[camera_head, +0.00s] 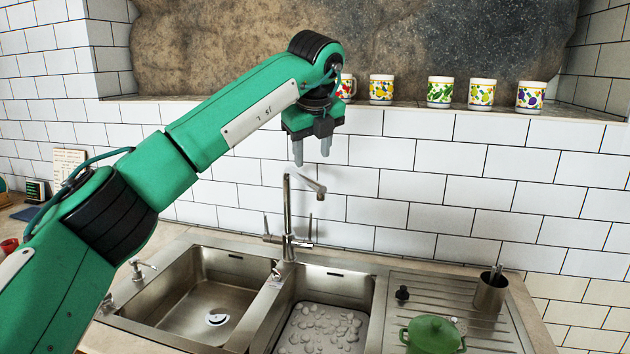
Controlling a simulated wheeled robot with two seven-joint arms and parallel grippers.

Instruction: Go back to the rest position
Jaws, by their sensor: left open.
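My left arm comes in from the left and reaches up toward the shelf ledge. My left gripper (312,150) points down, open and empty, above the faucet (288,215) and in front of the white tile wall. Several patterned mugs stand on the ledge (410,104). One mug (346,87) is partly hidden behind my left wrist. My right gripper is not in view.
Below is a steel double sink with a left basin (190,300) and a middle basin (320,330). The drainboard (455,300) holds a green lidded pot (432,336) and a metal cup (490,292). A soap dispenser (140,268) stands at the left. The wall area right of my gripper is clear.

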